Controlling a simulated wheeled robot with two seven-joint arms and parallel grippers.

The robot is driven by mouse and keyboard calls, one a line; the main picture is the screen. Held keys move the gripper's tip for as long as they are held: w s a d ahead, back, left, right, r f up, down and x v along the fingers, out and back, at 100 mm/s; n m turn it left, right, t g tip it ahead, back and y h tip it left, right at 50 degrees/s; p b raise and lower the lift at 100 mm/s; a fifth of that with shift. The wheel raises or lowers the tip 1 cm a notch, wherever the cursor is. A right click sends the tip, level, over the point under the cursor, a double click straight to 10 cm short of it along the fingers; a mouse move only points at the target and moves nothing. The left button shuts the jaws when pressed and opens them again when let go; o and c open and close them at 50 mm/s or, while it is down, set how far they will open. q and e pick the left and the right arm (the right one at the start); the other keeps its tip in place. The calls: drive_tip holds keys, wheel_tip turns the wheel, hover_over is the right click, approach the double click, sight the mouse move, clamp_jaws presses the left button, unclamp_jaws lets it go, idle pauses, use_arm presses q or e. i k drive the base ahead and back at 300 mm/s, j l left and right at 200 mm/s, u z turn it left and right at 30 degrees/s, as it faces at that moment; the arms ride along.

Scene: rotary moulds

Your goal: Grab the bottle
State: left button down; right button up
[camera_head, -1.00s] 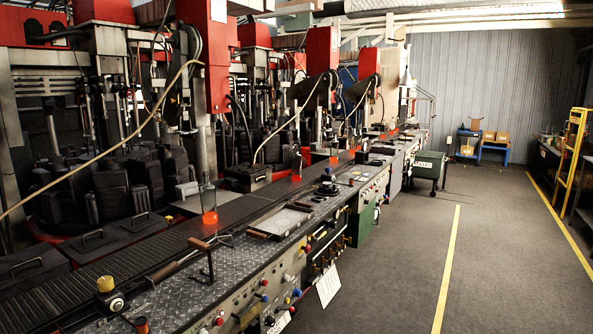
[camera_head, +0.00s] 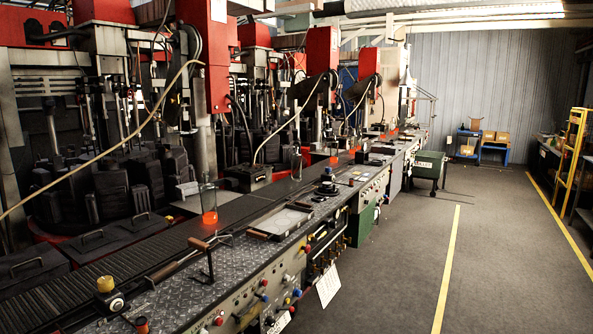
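A clear glass bottle (camera_head: 209,200) with a glowing orange base stands upright on the dark conveyor belt, left of the picture's middle. A second bottle (camera_head: 296,163) stands farther back along the same belt. An orange glow (camera_head: 334,159) farther along the belt may be another bottle, too small to tell. Neither of my grippers shows in the head view, and nothing is seen touching the bottles.
The conveyor (camera_head: 120,256) runs from the lower left into the distance. A metal bench (camera_head: 180,298) with levers, knobs and buttons lines its right side. Red and black moulding machines (camera_head: 204,60) stand behind it. The grey floor (camera_head: 400,260) at right is clear.

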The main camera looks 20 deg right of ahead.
sight(295, 157)
drive_tip(key=i+l+u, duration=0.1)
drive_tip(key=l, duration=0.25)
drive_tip(key=i+l+u, duration=0.1)
drive_tip(key=l, duration=0.3)
drive_tip(key=i+l, duration=0.25)
drive_tip(key=l, duration=0.15)
drive_tip(key=i+l+u, duration=0.15)
drive_tip(key=l, duration=0.2)
drive_tip(key=i+l+u, duration=0.1)
drive_tip(key=l, duration=0.3)
